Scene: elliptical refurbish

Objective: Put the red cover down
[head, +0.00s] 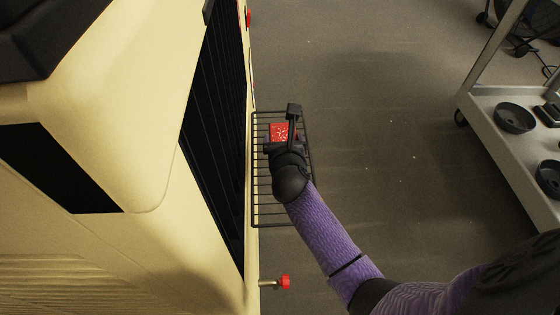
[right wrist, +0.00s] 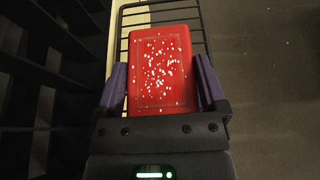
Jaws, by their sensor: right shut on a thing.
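The red cover (right wrist: 160,72) is a flat red rectangle with white speckles. My right gripper (right wrist: 160,92) is shut on it, with one purple finger along each long side. In the head view the red cover (head: 279,131) shows over the wire rack (head: 283,214), partly hidden by my right gripper (head: 283,139). I cannot tell whether the cover touches the rack bars. My left gripper is not in view.
The rack juts from the side of a large cream machine (head: 170,110) with black slatted panels. A red-tipped knob (head: 284,282) sticks out below it. A grey cart (head: 500,140) with dark bowls (head: 514,118) stands at right. The floor between is clear.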

